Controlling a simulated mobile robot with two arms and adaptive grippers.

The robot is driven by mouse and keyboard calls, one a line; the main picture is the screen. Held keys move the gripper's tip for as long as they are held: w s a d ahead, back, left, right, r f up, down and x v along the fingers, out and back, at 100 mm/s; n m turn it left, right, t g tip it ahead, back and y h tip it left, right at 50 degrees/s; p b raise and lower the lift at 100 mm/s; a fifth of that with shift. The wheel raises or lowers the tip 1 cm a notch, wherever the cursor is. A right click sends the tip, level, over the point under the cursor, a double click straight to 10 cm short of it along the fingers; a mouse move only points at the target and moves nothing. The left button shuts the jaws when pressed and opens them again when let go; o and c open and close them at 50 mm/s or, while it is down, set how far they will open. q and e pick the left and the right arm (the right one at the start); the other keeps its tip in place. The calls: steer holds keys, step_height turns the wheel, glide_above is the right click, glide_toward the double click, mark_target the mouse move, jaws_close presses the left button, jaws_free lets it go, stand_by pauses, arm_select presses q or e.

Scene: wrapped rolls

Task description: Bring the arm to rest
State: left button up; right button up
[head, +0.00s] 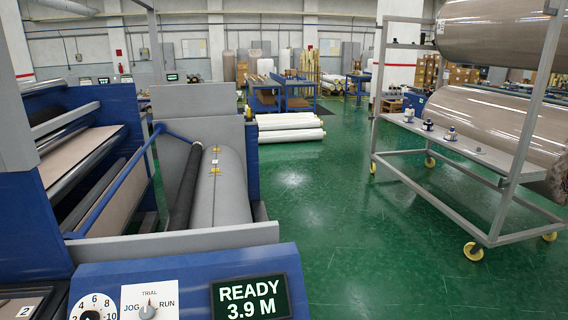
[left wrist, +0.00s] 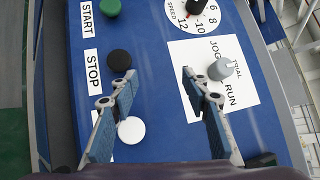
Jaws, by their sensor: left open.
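My left gripper (left wrist: 159,74) shows in the left wrist view with its two fingers spread and nothing between them. It hangs over a blue control panel (left wrist: 165,125). The grey selector knob (left wrist: 221,70), on a white JOG/TRIAL/RUN plate, lies just beyond the right fingertip. The black STOP button (left wrist: 119,60) lies beyond the left fingertip. A white button (left wrist: 131,130) lies beside the left finger. Whether the fingers touch the panel cannot be told. In the head view the knob (head: 147,311) points up, towards TRIAL. Neither gripper is seen in the head view.
A display (head: 249,298) reads READY 3.9 M. A grey wrapped roll (head: 218,190) lies in the blue machine. A wheeled rack (head: 470,150) with large wrapped rolls stands at right. White rolls (head: 290,128) lie on the floor further back. The green floor between is clear.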

arm_select(q)
steer(key=s+d+f+n+g+h, duration=0.2)
steer(key=s+f+n+h, duration=0.3)
steer(key=s, duration=0.6)
steer(key=s+d+r+n+g+h, duration=0.1)
steer(key=s+d+n+g+h, duration=0.1)
steer(key=s+d+n+h, duration=0.65)
steer(key=s+d+f+m+g+y, duration=0.1)
steer(key=s+f, duration=0.2)
steer(key=f, duration=1.1)
steer(key=s+d+f+m+y, duration=0.1)
steer(key=s+f+y, duration=0.1)
steer(key=f, duration=1.2)
steer(key=s+a+f+g, duration=0.1)
steer(key=s+a+f, duration=0.2)
steer(key=s+f, duration=1.1)
steer(key=s, duration=0.2)
steer(key=shift+s+f, duration=0.15)
steer(key=shift+s, duration=0.15)
steer(key=shift+c, duration=0.4)
